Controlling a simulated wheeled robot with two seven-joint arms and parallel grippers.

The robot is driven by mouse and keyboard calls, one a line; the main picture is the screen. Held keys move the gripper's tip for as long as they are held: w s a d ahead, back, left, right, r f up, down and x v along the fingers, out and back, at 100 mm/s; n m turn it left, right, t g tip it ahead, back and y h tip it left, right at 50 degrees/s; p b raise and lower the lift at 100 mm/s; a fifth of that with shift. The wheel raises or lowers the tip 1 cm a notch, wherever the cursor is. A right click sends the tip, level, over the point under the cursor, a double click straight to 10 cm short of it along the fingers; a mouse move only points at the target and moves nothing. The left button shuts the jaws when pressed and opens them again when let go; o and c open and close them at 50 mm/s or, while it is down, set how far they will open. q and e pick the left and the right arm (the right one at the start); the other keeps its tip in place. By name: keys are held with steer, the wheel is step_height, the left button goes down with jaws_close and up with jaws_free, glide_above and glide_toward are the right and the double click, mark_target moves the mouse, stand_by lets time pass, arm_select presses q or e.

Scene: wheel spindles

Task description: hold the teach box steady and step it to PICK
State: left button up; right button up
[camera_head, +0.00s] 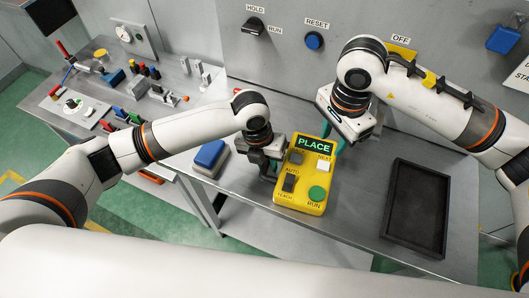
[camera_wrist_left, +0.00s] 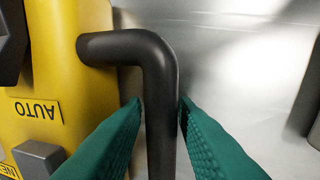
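The yellow teach box (camera_head: 291,203) stands on the grey table, its green display (camera_head: 313,144) reading PLACE. It has a pale NEXT button (camera_head: 323,165), a dark AUTO/TEACH switch (camera_head: 289,182) and a green RUN button (camera_head: 317,193). My left gripper (camera_head: 273,168) is at its left side.
A black tray (camera_head: 446,211) lies to the right. A blue-topped block (camera_head: 211,155) sits left of the box. Behind are a wall panel with a HOLD/RUN knob (camera_head: 254,27) and a blue RESET button (camera_head: 314,40). Several small parts crowd the left bench (camera_head: 110,82).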

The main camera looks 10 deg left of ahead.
arm_select(q)
steer(key=shift+f, duration=0.15)
steer(key=shift+c, duration=0.4)
jaws_close()
stand_by(2.0)
